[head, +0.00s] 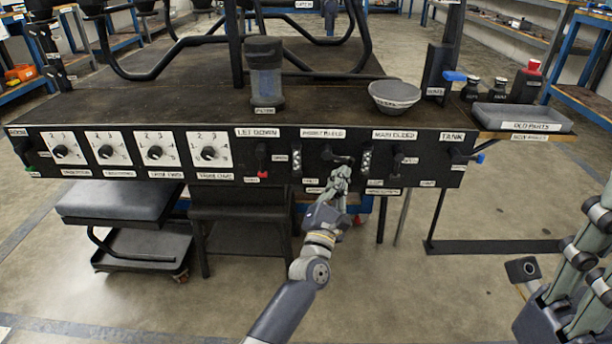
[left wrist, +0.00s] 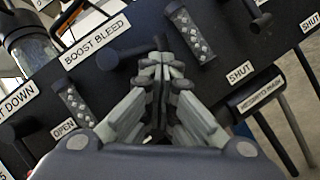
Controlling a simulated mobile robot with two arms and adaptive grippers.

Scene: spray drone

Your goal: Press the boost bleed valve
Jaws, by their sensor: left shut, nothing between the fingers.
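The boost bleed valve (head: 327,153) is a dark lever under the boost bleed label on the black panel's front. In the left wrist view its round knob (left wrist: 107,59) is left of my fingertips, and its dark handle runs right, behind them. My left gripper (head: 343,168) is shut and empty, with its tips at the panel just right of and below the knob. In the left wrist view the closed tips (left wrist: 160,62) overlap the handle's right end; I cannot tell if they touch. My right gripper (head: 590,250) is at the right edge, partly cut off.
A filter jar (head: 265,75) and a bowl (head: 394,95) stand on top.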

